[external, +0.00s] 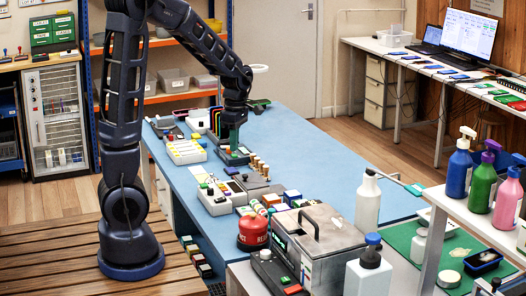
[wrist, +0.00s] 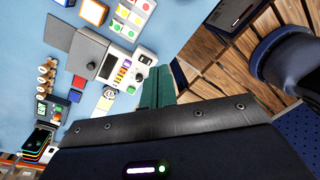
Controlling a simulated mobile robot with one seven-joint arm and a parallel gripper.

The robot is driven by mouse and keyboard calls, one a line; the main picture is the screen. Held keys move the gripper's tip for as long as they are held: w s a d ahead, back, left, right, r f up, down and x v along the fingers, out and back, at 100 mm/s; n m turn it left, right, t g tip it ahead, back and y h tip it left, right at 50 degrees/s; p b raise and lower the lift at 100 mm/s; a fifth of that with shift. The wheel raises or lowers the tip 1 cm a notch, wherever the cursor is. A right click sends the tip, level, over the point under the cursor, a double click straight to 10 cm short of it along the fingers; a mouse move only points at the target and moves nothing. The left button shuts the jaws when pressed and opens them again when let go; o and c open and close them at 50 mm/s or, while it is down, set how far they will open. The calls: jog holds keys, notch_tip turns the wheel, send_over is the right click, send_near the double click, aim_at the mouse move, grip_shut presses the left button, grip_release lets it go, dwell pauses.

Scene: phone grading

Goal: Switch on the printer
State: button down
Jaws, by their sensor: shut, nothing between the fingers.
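A pale device with a small screen and coloured keys, which looks like the printer (wrist: 118,64), lies on the blue table in the wrist view. In the external view my gripper (external: 235,142) points down over the table, among the small devices.
A grey pad (wrist: 88,48), a row of wooden-handled stamps (wrist: 45,75) and a tray with coloured dots (wrist: 130,18) lie around the device. The blue table (external: 320,160) is clear toward the right.

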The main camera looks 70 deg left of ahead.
jog(key=a+f+n+g, duration=0.1)
jog(key=a+f+n, duration=0.4)
jog(key=a+n, duration=0.2)
jog(key=shift+w+a+f+n+g+y, duration=0.3)
jog(key=shift+w+n+y, duration=0.1)
jog(key=shift+n, duration=0.2)
jog(key=shift+d+f, duration=0.1)
send_near(224, 198)
jog(key=x, duration=0.2)
jog(key=s+x, duration=0.1)
jog(key=x, duration=0.2)
jog(key=shift+a, duration=0.2)
jog(key=shift+w+f, duration=0.15)
jog(key=shift+f, duration=0.65)
jog(key=shift+w+f, duration=0.1)
jog(key=shift+w+f+g, duration=0.1)
jog(key=shift+f+g, duration=0.1)
jog(key=shift+g, duration=0.1)
jog(key=shift+s+r, duration=0.1)
jog(key=shift+s, duration=0.1)
